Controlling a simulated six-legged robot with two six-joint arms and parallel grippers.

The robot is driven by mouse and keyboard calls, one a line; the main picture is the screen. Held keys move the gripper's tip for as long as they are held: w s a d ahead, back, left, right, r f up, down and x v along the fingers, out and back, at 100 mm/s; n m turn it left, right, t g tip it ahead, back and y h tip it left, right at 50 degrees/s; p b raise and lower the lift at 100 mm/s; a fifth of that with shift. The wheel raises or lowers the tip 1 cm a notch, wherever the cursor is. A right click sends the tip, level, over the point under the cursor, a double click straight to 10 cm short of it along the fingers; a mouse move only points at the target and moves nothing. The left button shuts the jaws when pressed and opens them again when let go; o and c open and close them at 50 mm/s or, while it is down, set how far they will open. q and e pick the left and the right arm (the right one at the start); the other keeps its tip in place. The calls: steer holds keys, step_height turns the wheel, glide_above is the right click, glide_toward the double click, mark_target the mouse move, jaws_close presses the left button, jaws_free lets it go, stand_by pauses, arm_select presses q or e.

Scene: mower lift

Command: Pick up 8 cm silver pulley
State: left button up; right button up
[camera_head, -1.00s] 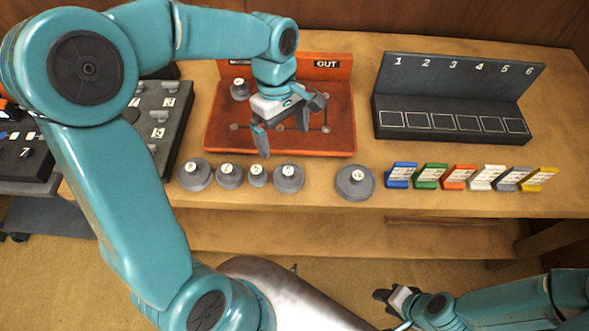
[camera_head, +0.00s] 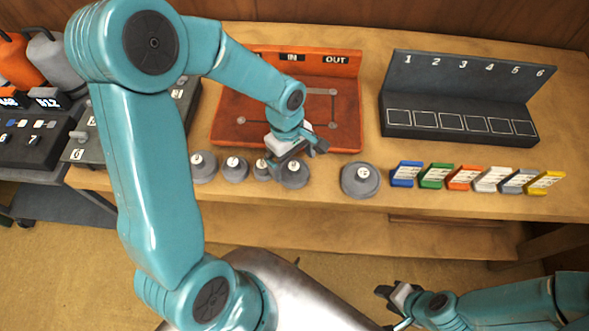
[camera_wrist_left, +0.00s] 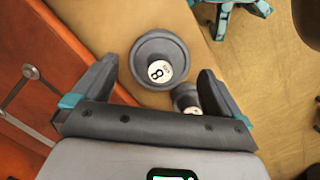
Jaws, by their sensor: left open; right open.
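The silver pulley marked 8 (camera_wrist_left: 150,48) stands on the table in the left wrist view, ahead of and between the spread fingers. My right gripper (camera_head: 396,300) is open, low in front of the table, away from the pulleys.
Behind is a red board (camera_head: 345,120) marked IN and OUT. Coloured cards (camera_head: 435,178) and a numbered black rack (camera_head: 460,135) are at right. The table's front edge is close.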

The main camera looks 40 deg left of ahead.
mark_target(294, 166)
arm_select(q)
step_height(294, 166, down, 3)
steer(key=shift+r, duration=0.15)
steer(key=shift+s+d+f, duration=0.1)
steer(key=shift+f, duration=0.15)
steer(key=shift+d, duration=0.1)
steer(key=c, duration=1.1)
steer(key=shift+r, duration=0.1)
